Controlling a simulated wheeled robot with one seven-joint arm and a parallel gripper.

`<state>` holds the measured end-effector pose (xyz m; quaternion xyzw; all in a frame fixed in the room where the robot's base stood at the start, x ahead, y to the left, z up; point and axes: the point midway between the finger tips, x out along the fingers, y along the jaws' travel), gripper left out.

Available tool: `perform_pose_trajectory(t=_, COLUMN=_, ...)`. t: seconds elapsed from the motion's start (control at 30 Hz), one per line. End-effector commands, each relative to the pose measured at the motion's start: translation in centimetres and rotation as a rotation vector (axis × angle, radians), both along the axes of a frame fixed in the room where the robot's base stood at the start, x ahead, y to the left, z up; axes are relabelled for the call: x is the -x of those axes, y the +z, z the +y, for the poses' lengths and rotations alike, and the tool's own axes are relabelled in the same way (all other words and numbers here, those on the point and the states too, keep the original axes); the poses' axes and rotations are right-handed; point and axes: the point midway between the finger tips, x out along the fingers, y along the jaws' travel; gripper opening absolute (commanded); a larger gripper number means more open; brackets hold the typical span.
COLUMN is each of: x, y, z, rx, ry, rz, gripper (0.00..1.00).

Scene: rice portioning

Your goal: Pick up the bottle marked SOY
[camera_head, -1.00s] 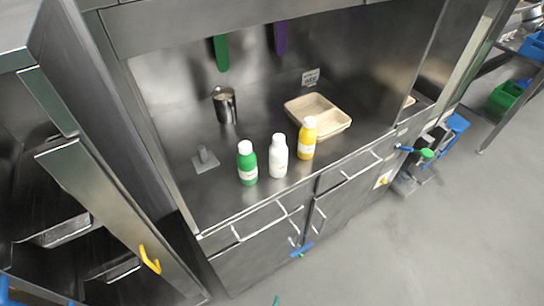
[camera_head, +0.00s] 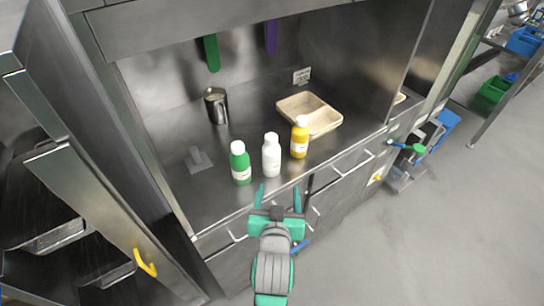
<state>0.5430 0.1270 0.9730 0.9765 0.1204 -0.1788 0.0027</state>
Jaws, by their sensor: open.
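Three bottles stand upright in a row near the front edge of the steel counter. They are a green bottle with a white cap (camera_head: 240,163), a white bottle (camera_head: 271,155) and a yellow bottle with a white cap (camera_head: 300,138). Each of the green and yellow bottles has a pale label, but the writing is too small to read, so I cannot tell which is marked SOY. My gripper (camera_head: 284,190) is open and empty. It shows in front of the counter's edge, below the white and yellow bottles in the picture, apart from all of them.
A beige compartment tray (camera_head: 327,124) lies behind the yellow bottle. A metal canister (camera_head: 216,105) stands at the back left, and a small grey stand (camera_head: 198,160) sits left of the green bottle. Drawers with bar handles (camera_head: 340,190) lie below the counter edge.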

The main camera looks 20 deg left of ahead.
Motion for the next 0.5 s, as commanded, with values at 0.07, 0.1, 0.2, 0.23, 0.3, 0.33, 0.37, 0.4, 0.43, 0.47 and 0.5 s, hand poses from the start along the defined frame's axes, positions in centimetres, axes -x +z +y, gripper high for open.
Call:
perform_pose_trajectory(t=0.07, x=-1.2, y=2.4, z=1.0, rx=0.007, ry=0.018, rz=-0.006, gripper=0.66)
perform_pose_trajectory(t=0.1, x=-1.6, y=3.2, z=1.4, rx=0.013, ry=0.025, rz=-0.001, gripper=0.66)
perform_pose_trajectory(t=0.2, x=-2.3, y=5.1, z=2.1, rx=0.025, ry=0.04, rz=0.007, gripper=0.66)
perform_pose_trajectory(t=0.23, x=-2.5, y=5.6, z=2.2, rx=0.028, ry=0.042, rz=0.009, gripper=0.66)
perform_pose_trajectory(t=0.3, x=-2.7, y=6.5, z=2.5, rx=0.035, ry=0.048, rz=0.014, gripper=0.66)
perform_pose_trajectory(t=0.33, x=-2.8, y=6.9, z=2.6, rx=0.038, ry=0.05, rz=0.016, gripper=0.66)
perform_pose_trajectory(t=0.37, x=-2.9, y=7.1, z=2.7, rx=0.04, ry=0.051, rz=0.018, gripper=0.66)
perform_pose_trajectory(t=0.4, x=-3.0, y=7.4, z=2.8, rx=0.042, ry=0.053, rz=0.019, gripper=0.66)
perform_pose_trajectory(t=0.43, x=-3.0, y=7.5, z=2.8, rx=0.043, ry=0.054, rz=0.02, gripper=0.66)
perform_pose_trajectory(t=0.47, x=-3.1, y=7.6, z=2.9, rx=0.044, ry=0.055, rz=0.023, gripper=0.66)
perform_pose_trajectory(t=0.5, x=-3.3, y=7.6, z=3.0, rx=0.046, ry=0.055, rz=0.025, gripper=0.66)
